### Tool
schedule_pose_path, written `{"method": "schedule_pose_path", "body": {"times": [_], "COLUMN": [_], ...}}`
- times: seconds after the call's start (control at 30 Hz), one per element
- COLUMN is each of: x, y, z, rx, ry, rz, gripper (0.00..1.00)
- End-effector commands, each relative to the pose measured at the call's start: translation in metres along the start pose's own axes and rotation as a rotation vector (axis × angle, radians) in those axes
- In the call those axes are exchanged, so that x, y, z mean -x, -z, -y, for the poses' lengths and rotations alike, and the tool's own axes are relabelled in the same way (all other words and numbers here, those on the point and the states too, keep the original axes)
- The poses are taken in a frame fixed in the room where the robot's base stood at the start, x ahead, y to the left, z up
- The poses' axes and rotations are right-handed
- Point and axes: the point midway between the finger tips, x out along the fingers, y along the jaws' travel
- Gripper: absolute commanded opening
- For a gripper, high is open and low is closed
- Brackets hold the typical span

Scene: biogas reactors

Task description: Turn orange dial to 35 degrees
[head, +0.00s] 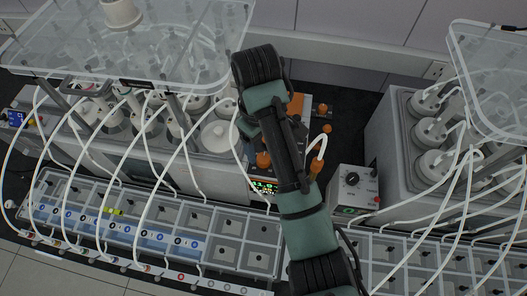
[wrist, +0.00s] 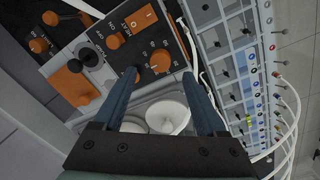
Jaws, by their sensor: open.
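In the wrist view an orange dial (wrist: 160,62) with a printed scale around it sits on a dark panel, just beyond my fingertips. My gripper (wrist: 160,76) is open, its two blue-grey fingers apart, with the dial between and ahead of the tips. I cannot tell whether either finger touches it. The angle of the dial is too small to read. In the head view my arm covers much of the panel; an orange knob (head: 263,160) and a lit display (head: 264,187) show beside it.
White-lidded vessels (wrist: 166,116) lie below the dial. A gridded rack (head: 245,245) and white tubes crowd the front.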

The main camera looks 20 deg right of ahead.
Motion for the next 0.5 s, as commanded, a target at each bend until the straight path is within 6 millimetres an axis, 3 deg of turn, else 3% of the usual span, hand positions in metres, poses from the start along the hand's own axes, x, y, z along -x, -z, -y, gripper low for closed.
{"method": "schedule_pose_path", "body": {"times": [0.03, 0.3, 0.5], "x": [0.016, 0.056, 0.064], "y": [-0.001, -0.001, 0.002], "z": [0.0, 0.0, -0.003], "rx": [-0.001, -0.001, -0.001], "ry": [0.003, 0.003, -0.004], "rz": [0.004, 0.003, -0.007], "gripper": [0.74, 0.74, 0.74]}}
